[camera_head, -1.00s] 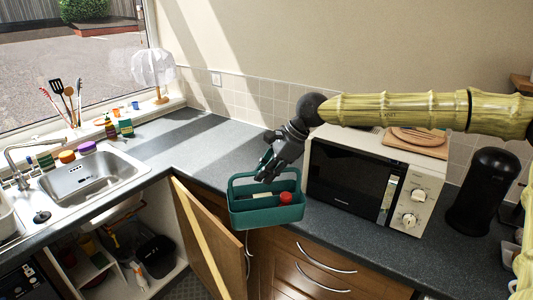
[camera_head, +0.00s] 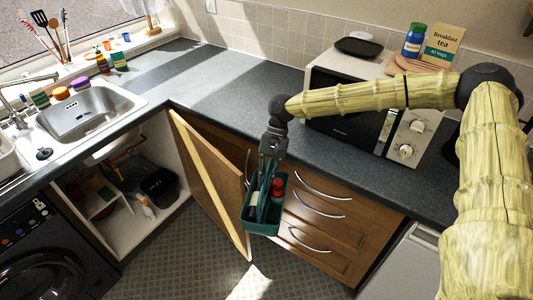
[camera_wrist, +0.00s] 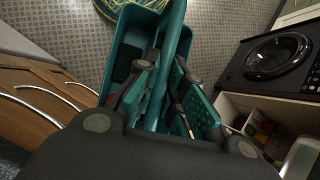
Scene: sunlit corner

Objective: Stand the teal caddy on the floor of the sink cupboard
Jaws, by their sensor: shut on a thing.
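The teal caddy (camera_head: 266,226) hangs from my gripper (camera_head: 270,165) in front of the wooden drawers, above the floor. A red-capped item and a pale item show inside it. In the wrist view my gripper (camera_wrist: 168,92) is shut on the caddy's handle, with the caddy (camera_wrist: 118,62) below the fingers. The sink cupboard (camera_head: 120,242) is open at left, under the sink. Its wooden door (camera_head: 208,185) swings out and stands between the cupboard opening and the caddy.
Inside the cupboard are a black bin (camera_head: 160,188), a spray bottle (camera_head: 145,206) and a divided box (camera_head: 98,198). A dark washing machine (camera_head: 50,255) stands to its left. The patterned floor (camera_head: 175,262) before the door is clear.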

